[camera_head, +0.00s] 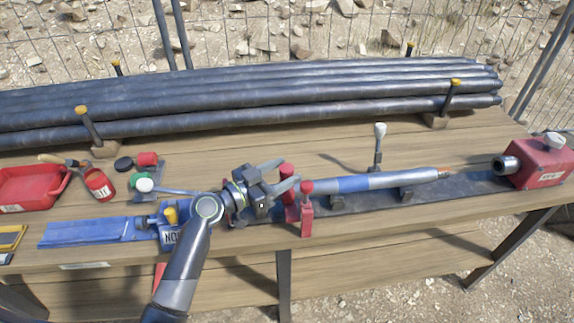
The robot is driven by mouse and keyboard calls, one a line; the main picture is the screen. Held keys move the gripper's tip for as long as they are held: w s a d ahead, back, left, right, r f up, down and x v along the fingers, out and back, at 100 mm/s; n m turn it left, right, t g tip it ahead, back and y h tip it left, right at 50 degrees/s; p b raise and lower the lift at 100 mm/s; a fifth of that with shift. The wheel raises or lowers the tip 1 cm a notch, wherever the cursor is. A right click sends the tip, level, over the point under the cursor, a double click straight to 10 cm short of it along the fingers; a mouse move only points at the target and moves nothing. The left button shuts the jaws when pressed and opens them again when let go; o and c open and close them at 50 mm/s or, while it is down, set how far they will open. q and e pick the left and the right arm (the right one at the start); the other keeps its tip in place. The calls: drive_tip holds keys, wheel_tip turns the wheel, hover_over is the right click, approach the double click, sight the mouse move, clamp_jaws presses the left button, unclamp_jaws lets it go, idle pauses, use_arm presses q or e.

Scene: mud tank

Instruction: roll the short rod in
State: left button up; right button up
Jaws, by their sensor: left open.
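The short rod (405,179) is a grey bar with a blue band and a coppery tip at its right end. It lies along a dark rail (470,187) on low supports. Its left end is near two red posts (306,208), and I cannot tell where it ends behind them. My left gripper (284,175) is open at the left of the posts, its fingers pointing right towards the rod's left end. Whether a finger touches anything is unclear. At the rail's right end is a red box (540,164) with a dark round socket facing the rod.
Long dark pipes (250,95) lie across the back between yellow-capped pegs. A lever with a white knob (380,132) stands behind the rod. At the left are a red tray (30,186), a red bottle (98,184), small caps and a blue channel (85,232). The bench front is clear.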

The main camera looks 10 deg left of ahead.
use_arm(q)
drive_tip(key=shift+w+d, duration=0.5)
drive_tip(key=shift+w, duration=0.05)
drive_tip(key=shift+c, duration=0.4)
